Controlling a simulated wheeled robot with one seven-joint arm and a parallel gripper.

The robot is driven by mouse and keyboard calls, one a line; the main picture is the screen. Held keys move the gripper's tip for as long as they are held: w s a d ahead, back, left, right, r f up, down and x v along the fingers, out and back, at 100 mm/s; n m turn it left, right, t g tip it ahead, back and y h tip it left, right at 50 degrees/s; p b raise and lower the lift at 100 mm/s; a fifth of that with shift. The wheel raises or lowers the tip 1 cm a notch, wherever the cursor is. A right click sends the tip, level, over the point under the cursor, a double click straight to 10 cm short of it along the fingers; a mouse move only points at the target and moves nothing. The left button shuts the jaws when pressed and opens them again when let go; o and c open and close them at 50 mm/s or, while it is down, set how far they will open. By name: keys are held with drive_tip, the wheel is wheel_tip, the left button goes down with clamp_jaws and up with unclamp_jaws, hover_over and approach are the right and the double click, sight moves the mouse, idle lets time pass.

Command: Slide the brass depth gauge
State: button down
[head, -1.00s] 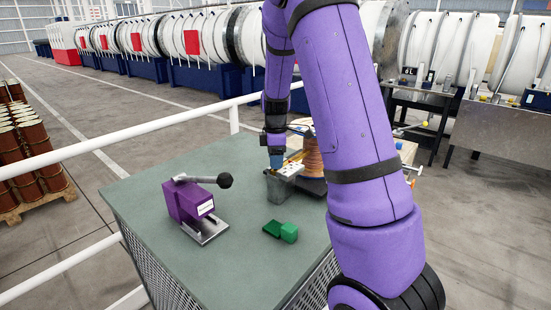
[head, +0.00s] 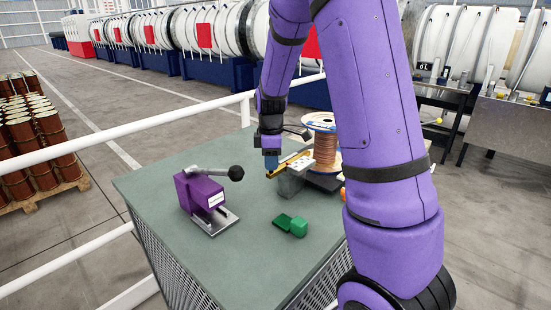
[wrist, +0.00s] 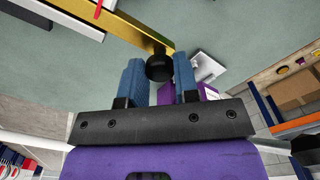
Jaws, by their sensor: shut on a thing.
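The brass depth gauge (wrist: 126,26) is a flat brass bar with a black knob (wrist: 160,66) in the wrist view. My gripper (wrist: 160,80) has its blue fingers on either side of the knob and is shut on it. In the head view the gauge (head: 270,176) lies along a grey block (head: 289,187) with a pale, holed top, and its near left end sticks out past the block. My gripper (head: 271,164) is over that end, fingers pointing down. The knob is hidden there.
A purple lever press (head: 205,196) stands left on the green-grey table (head: 170,168). Green pieces (head: 291,225) lie in front of the block. A copper wire spool (head: 325,150) stands right behind it, partly hidden by my arm.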

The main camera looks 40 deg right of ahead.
drive_tip(key=shift+a, duration=0.2)
drive_tip(key=c, duration=0.9)
unclamp_jaws()
drive_tip(key=shift+a, duration=0.1)
drive_tip(key=shift+o, duration=0.2)
wheel_tip(320, 180, up, 11)
drive_tip(key=shift+f, duration=0.15)
